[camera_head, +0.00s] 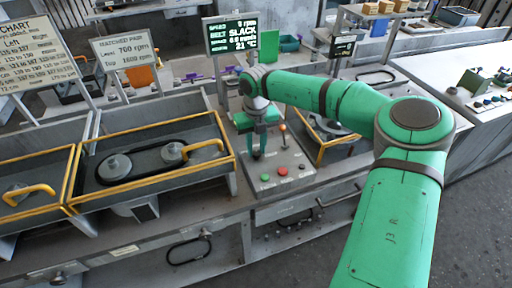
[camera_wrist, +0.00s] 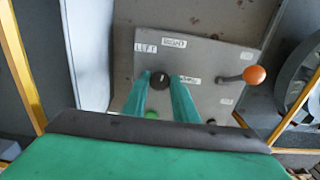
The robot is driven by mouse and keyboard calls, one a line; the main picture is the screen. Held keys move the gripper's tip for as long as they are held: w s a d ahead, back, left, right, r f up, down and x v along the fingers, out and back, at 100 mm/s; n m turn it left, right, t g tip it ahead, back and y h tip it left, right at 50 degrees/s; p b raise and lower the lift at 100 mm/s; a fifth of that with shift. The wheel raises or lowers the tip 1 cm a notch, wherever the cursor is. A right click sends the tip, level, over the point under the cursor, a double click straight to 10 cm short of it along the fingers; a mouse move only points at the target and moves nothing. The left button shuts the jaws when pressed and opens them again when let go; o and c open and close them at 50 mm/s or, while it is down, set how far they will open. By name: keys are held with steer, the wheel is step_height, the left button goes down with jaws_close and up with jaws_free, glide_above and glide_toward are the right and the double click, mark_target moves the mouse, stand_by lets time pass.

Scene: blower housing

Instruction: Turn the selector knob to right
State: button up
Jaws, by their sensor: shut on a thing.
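The selector knob (camera_wrist: 160,80) is round and black, with a pale pointer line that looks directed up in the wrist view, nearer the top label than the side ones. It sits on a grey control panel (camera_wrist: 215,60) with a label reading LEFT (camera_wrist: 145,47) at its upper left, a top label (camera_wrist: 174,43) and a right label (camera_wrist: 190,79), the last two too small to read surely. My gripper (camera_wrist: 160,78) has its two green fingers shut on the knob, one on each side. In the head view my gripper (camera_head: 258,152) points down at the panel and mostly hides the knob.
An orange-tipped lever (camera_wrist: 254,75) stands right of the knob. Red (camera_head: 282,169) and green (camera_head: 265,178) buttons sit at the panel's front. A yellow-edged housing (camera_head: 150,160) with belt and pulleys is to the left. A display (camera_head: 232,36) behind reads SLACK.

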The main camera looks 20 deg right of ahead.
mark_target(256, 152)
steer(key=o, duration=1)
steer(key=shift+o, duration=0.2)
steer(key=shift+r, duration=0.1)
step_height(256, 152, up, 11)
steer(key=shift+f, duration=0.2)
